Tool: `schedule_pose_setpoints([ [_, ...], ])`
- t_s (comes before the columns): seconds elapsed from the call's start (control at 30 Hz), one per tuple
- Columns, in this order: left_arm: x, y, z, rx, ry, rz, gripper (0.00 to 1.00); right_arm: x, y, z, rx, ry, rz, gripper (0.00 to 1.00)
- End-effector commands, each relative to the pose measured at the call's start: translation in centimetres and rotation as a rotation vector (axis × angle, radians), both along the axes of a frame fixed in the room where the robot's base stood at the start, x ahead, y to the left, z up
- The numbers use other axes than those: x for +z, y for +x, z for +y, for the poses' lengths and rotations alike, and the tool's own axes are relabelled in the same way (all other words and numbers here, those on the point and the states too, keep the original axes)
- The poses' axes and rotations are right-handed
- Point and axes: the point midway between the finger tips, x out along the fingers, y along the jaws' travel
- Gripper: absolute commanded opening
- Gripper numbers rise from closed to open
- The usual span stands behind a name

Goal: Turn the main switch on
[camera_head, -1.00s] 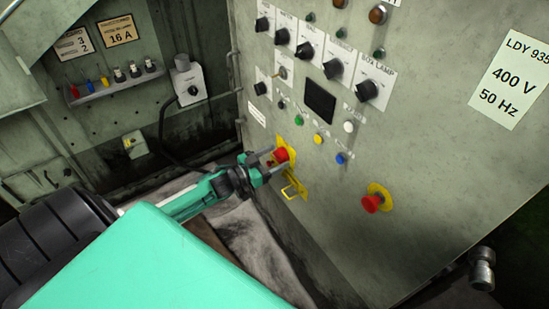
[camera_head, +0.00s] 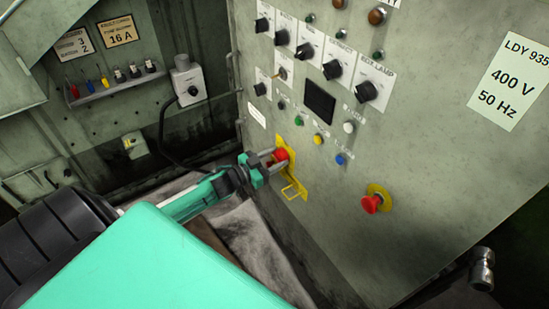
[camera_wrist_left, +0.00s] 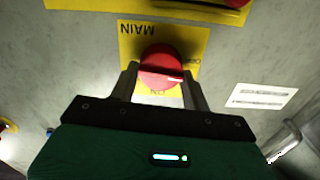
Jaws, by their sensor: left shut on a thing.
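The main switch is a red rotary knob (camera_head: 281,155) on a yellow plate (camera_head: 293,170), low on the left part of the grey panel. In the left wrist view the red knob (camera_wrist_left: 161,67) sits on a yellow plate lettered MAIN (camera_wrist_left: 136,31), seen upside down, with a white mark at its edge. My left gripper (camera_head: 273,158) is shut on the knob, one finger on each side of it. It also shows in the left wrist view (camera_wrist_left: 164,85). My right gripper is not in view.
A yellow hasp (camera_head: 292,190) hangs just below the knob. A red mushroom button (camera_head: 371,204) on a yellow disc is further right. Black selector knobs, a dark display (camera_head: 320,101) and small coloured buttons are above. A grey socket box (camera_head: 188,80) stands on the left wall.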

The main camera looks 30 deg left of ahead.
Motion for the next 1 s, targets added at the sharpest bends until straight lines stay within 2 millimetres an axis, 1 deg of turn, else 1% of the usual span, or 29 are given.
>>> schedule_pose_setpoints([
  [0.1,0.0,0.0,0.0,0.001,0.071,-0.029,0.25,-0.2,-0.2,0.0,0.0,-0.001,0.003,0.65],
  [0.3,0.0,-0.1,-0.1,0.0,0.232,-0.096,0.25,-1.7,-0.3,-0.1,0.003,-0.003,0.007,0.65],
  [0.43,0.0,-0.1,-0.2,0.0,0.346,-0.143,0.25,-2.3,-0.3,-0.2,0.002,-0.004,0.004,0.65],
  [0.7,-0.1,-0.1,-0.3,0.0,0.583,-0.242,0.25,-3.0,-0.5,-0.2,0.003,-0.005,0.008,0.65],
  [0.87,-0.2,-0.1,-0.4,0.0,0.724,-0.301,0.25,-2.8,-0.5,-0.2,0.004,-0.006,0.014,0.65],
  [1.0,-0.3,-0.2,-0.4,0.001,0.848,-0.352,0.25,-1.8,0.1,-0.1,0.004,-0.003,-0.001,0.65],
])
